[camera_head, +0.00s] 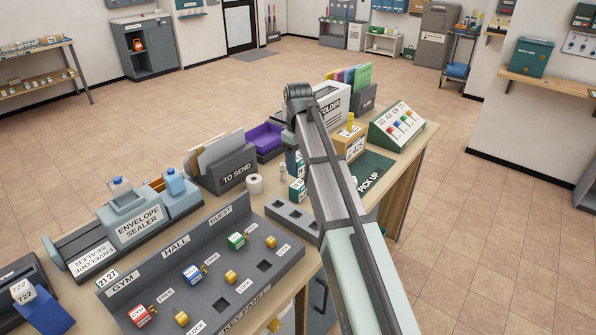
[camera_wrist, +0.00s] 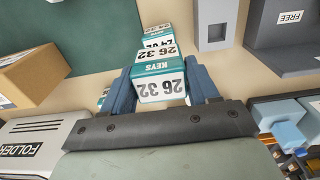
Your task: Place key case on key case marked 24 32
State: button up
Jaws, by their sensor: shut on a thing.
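In the wrist view, my gripper (camera_wrist: 160,88) has its two blue fingers on either side of a teal and white key case (camera_wrist: 159,68) marked "KEYS" and "26 32". The gripper is shut on this case. Just beyond it, another teal and white key case (camera_wrist: 157,43) shows a label reading "24 32". The held case partly covers it, and I cannot tell whether the two touch. In the head view, teal and white cases (camera_head: 297,189) show just left of my arm. My arm hides the gripper there.
A white folder box (camera_wrist: 35,143), a cardboard box (camera_wrist: 30,70) and the green pick-up mat (camera_wrist: 95,25) lie around the gripper. In the head view, a white roll (camera_head: 255,185), a grey slotted block (camera_head: 292,216) and the key panel (camera_head: 215,275) stand nearby on the table.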

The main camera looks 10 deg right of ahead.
aim_at(298, 170)
jog(key=shift+f, duration=1.95)
jog(key=shift+f, duration=0.2)
jog(key=o, duration=1.1)
jog(key=shift+r, duration=0.15)
notch_tip(298, 170, up, 12)
jog(key=shift+r, duration=0.1)
